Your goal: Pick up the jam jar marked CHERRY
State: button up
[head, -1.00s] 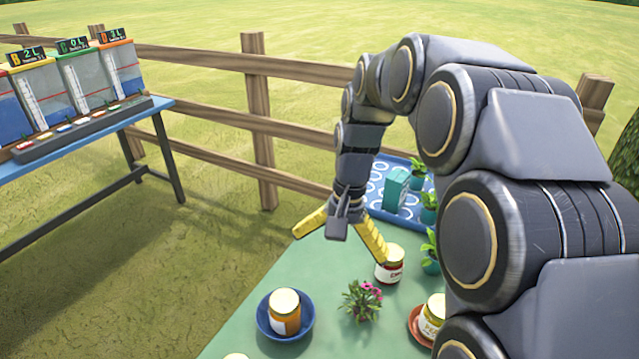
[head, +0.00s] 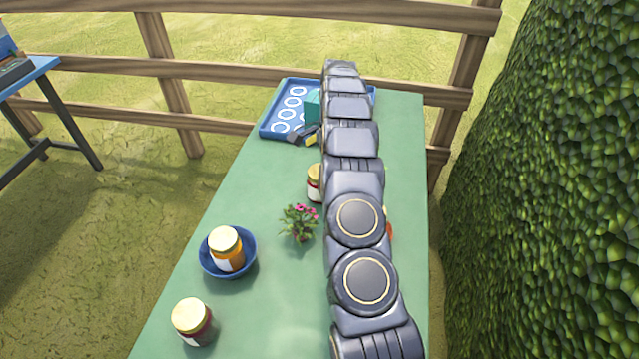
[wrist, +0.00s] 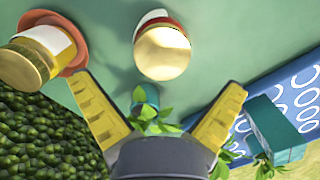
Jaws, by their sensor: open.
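A jam jar with a gold lid, red contents and a white label (head: 314,183) stands on the green table, partly hidden behind my arm in the head view. Its label cannot be read now; an earlier head frame shows letters starting "CH" on it. In the wrist view the jar (wrist: 162,52) is at the top middle, lid towards the camera, beyond the space between my fingertips. My gripper (wrist: 158,90) is open and empty, with yellow fingers spread wide. In the head view my gripper (head: 308,136) is mostly hidden by my arm, near the tray.
A jar (head: 226,248) sits in a blue bowl (head: 250,262); another jar (head: 192,322) stands at the front left. A pink-flowered plant (head: 299,222) is near the red jar. A further jar (wrist: 42,48) is on an orange saucer (wrist: 72,28). A potted seedling (wrist: 148,97) lies between my fingers. A blue tray (head: 270,128) is behind.

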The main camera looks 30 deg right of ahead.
aim_at(319, 180)
jog(key=f, duration=0.4)
jog(key=a+f, duration=0.1)
jog(key=f, duration=0.1)
jog(key=shift+w+a+f, duration=0.1)
jog(key=shift+f, duration=0.15)
jog(key=c, duration=1)
